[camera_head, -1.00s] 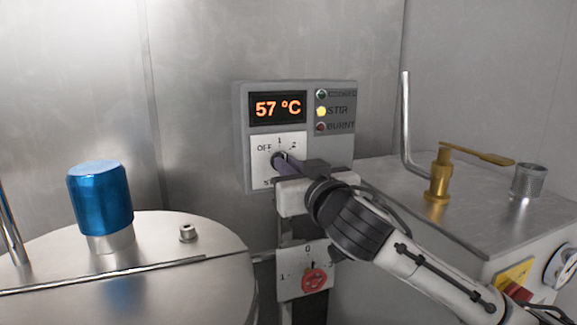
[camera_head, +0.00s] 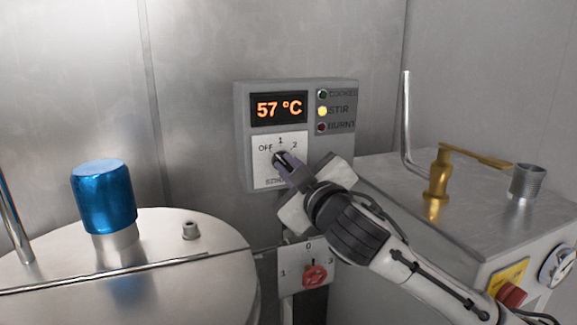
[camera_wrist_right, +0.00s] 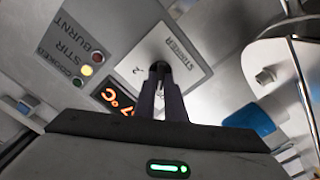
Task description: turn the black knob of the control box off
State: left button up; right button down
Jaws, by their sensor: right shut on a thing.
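The control box (camera_head: 243,130) is a grey box on the metal wall with a lit 57 °C display. Its white dial plate (camera_head: 262,178) carries the marks OFF, 1 and 2. The black knob (camera_head: 279,157) sits in the middle of the plate, largely covered by the fingers; where it points cannot be told. My right gripper (camera_head: 284,162) is shut on the knob, reaching in from the lower right and rolled at a slant. In the right wrist view the fingers (camera_wrist_right: 160,75) meet at the dark knob. My left gripper is not in view.
A red knob (camera_head: 315,275) on a second plate is just below my right wrist. A round metal lid with a blue cylinder (camera_head: 103,197) stands at the left. A metal cabinet with a brass fitting (camera_head: 438,175) and a metal cup (camera_head: 527,182) is at the right.

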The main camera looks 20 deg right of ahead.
jog(key=shift+n, duration=0.6)
jog(key=c, duration=1.8)
grip_release()
jog(key=s+b, duration=0.1)
jog(key=s, duration=0.9)
jog(key=shift+s+d+b, duration=0.15)
jog(key=shift+s+b, duration=0.05)
jog(key=shift+b, duration=0.15)
